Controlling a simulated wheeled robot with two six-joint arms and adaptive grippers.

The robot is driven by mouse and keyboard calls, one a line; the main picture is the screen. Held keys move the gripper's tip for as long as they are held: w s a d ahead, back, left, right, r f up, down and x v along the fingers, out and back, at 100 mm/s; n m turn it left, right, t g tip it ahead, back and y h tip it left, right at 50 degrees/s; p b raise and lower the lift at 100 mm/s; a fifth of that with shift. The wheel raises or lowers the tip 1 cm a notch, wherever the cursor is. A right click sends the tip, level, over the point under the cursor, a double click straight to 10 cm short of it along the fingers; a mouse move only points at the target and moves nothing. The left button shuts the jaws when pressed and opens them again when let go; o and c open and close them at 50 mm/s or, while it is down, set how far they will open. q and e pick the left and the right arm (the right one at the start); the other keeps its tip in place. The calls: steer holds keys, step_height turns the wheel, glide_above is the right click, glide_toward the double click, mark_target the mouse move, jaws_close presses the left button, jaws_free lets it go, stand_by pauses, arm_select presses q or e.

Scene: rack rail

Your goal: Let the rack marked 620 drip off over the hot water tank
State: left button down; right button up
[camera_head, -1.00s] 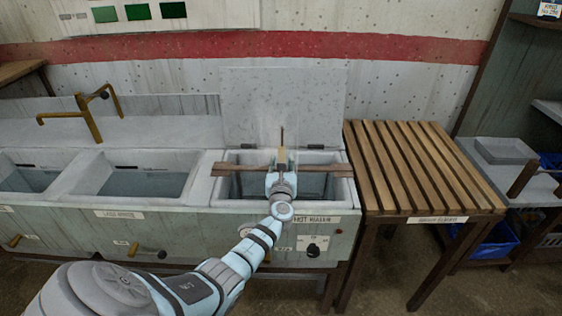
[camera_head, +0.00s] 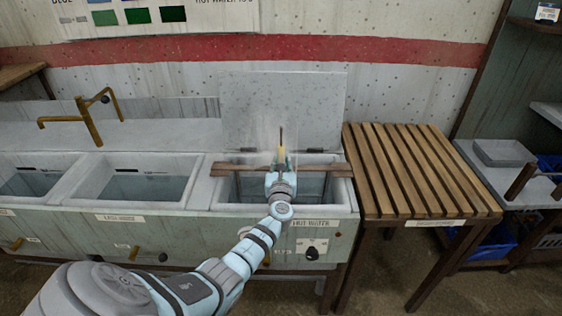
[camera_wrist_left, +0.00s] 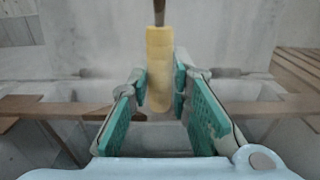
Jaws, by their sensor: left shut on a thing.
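My left gripper (camera_head: 281,168) is over the hot water tank (camera_head: 334,210), near the brown wooden rail (camera_head: 338,170) lying across it. In the left wrist view its green-padded fingers (camera_wrist_left: 163,103) are shut on a yellow upright grip (camera_wrist_left: 160,68) with a brown rod above it. I take this as part of the rack; no 620 mark is legible. The grip also shows in the head view (camera_head: 282,155). The rest of the rack is hidden behind my gripper and wrist. My right gripper is not in view.
The tank's grey lid (camera_head: 280,105) stands open behind it, with faint steam. Another water basin (camera_head: 148,187) and a brass tap (camera_head: 88,120) are to the left. A slatted wooden table (camera_head: 415,170) adjoins on the right, its top clear. A grey tray (camera_head: 505,153) lies farther right.

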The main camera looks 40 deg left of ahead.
arm_select(q)
steer(key=shift+r+p, duration=0.6)
steer(key=shift+r, duration=0.35)
steer(key=shift+f, duration=0.1)
steer(key=shift+s+d+p, duration=0.35)
steer(key=shift+s+p, duration=0.05)
steer(key=p+v, duration=0.3)
steer(key=v, duration=0.5)
steer(key=shift+p, duration=0.35)
steer(key=c, duration=2.1)
jaws_free()
jaws_close()
